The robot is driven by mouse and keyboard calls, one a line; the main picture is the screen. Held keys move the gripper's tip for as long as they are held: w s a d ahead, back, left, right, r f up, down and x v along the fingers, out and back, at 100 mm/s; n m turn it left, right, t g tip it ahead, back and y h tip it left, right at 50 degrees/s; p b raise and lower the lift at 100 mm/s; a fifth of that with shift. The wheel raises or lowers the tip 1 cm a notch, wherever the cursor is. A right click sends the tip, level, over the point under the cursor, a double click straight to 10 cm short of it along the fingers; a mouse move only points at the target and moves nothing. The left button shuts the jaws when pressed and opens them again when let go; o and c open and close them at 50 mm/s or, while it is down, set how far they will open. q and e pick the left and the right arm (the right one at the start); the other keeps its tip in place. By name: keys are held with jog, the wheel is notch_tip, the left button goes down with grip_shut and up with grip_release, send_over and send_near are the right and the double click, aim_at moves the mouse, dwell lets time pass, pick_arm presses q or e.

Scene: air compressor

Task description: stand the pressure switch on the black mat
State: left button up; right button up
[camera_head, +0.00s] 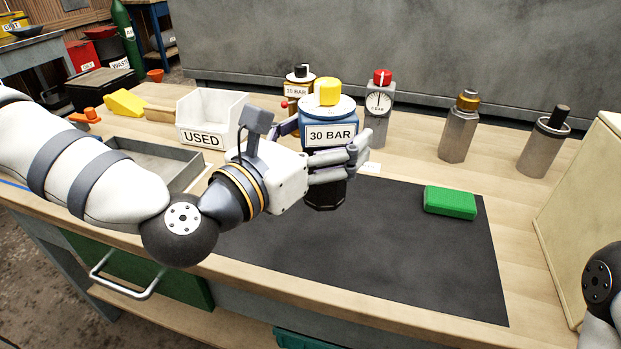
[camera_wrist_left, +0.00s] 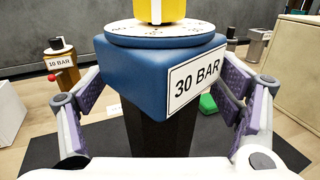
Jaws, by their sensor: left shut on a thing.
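The pressure switch (camera_head: 329,133) has a blue body labelled 30 BAR, a pale dial disc, a yellow knob on top and a black lower part. My left gripper (camera_head: 322,148) is shut on it, with fingers on both sides. The switch is about upright over the back part of the black mat (camera_head: 370,255). I cannot tell whether its base touches the mat. In the left wrist view the blue body (camera_wrist_left: 160,75) sits between the two fingers, and its base is hidden. My right gripper is out of view.
A green block (camera_head: 450,202) lies on the mat's right part. Behind stand a 10 BAR device (camera_head: 297,90), a gauge (camera_head: 379,105) and two metal cylinders (camera_head: 458,130) (camera_head: 541,145). A white USED bin (camera_head: 208,112) and grey tray (camera_head: 165,160) are left. The mat's front is clear.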

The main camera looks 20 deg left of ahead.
pick_arm(q)
jog(key=w+a+f+b, duration=0.1)
jog(key=w+a+f, duration=0.2)
jog(key=f, duration=0.6)
jog(key=shift+a, duration=1.05)
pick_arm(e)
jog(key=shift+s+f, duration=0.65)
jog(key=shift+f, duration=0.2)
pick_arm(q)
jog(key=shift+w+f, duration=0.1)
jog(key=shift+f+b, duration=0.15)
jog(key=shift+b, duration=0.15)
jog(key=o, duration=1.2)
jog(key=shift+f, duration=0.2)
jog(key=o, duration=0.4)
jog(key=shift+r, duration=0.1)
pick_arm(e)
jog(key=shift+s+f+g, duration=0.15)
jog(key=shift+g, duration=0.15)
